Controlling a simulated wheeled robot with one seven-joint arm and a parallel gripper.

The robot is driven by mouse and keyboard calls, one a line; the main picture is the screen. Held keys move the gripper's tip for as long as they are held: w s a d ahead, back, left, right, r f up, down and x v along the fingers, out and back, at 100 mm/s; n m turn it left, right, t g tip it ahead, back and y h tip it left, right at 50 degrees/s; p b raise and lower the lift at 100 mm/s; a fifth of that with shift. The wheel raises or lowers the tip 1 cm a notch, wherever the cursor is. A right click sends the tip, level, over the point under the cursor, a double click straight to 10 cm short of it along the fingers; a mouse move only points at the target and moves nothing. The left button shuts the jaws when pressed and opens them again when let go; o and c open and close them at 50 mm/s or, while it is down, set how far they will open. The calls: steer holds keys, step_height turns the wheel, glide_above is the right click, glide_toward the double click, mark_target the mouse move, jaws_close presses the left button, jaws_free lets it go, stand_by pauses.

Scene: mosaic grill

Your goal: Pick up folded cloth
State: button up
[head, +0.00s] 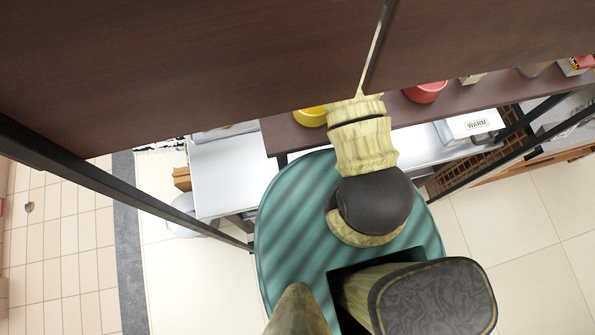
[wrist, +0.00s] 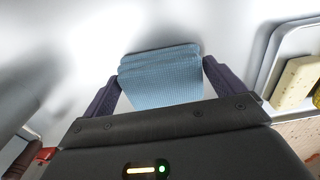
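The folded cloth (wrist: 162,80) is light blue with visible stacked layers at its far edge. It lies on a pale, shiny surface in the wrist view. My gripper (wrist: 160,72) is open, with one dark purple finger on each side of the cloth. The fingertips are close to the cloth's side edges; I cannot tell whether they touch it or how high above the surface they are. The near part of the cloth is hidden behind the gripper body. In the head view the gripper and cloth are hidden, and only part of my arm shows below a dark brown panel.
A tray (wrist: 267,58) with a pale yellow block (wrist: 295,82) is to the right in the wrist view. In the head view, a dark brown panel (head: 180,60) spans the top. A yellow bowl (head: 310,117) and red bowl (head: 426,93) stand on a brown shelf.

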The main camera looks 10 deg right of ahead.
steer(key=c, duration=0.5)
steer(key=shift+r, duration=0.1)
steer(key=shift+c, duration=0.2)
step_height(320, 180, up, 10)
steer(key=b, duration=0.3)
stand_by(0.4)
steer(key=shift+w+f+b, duration=0.35)
steer(key=shift+w+f, duration=0.05)
steer(key=shift+f, duration=0.25)
steer(key=shift+w+f+b, duration=0.35)
steer(key=shift+w+f, duration=0.05)
steer(key=shift+f, duration=0.2)
steer(key=shift+w+a+f, duration=0.15)
steer(key=shift+w, duration=0.3)
steer(key=shift+s, duration=0.2)
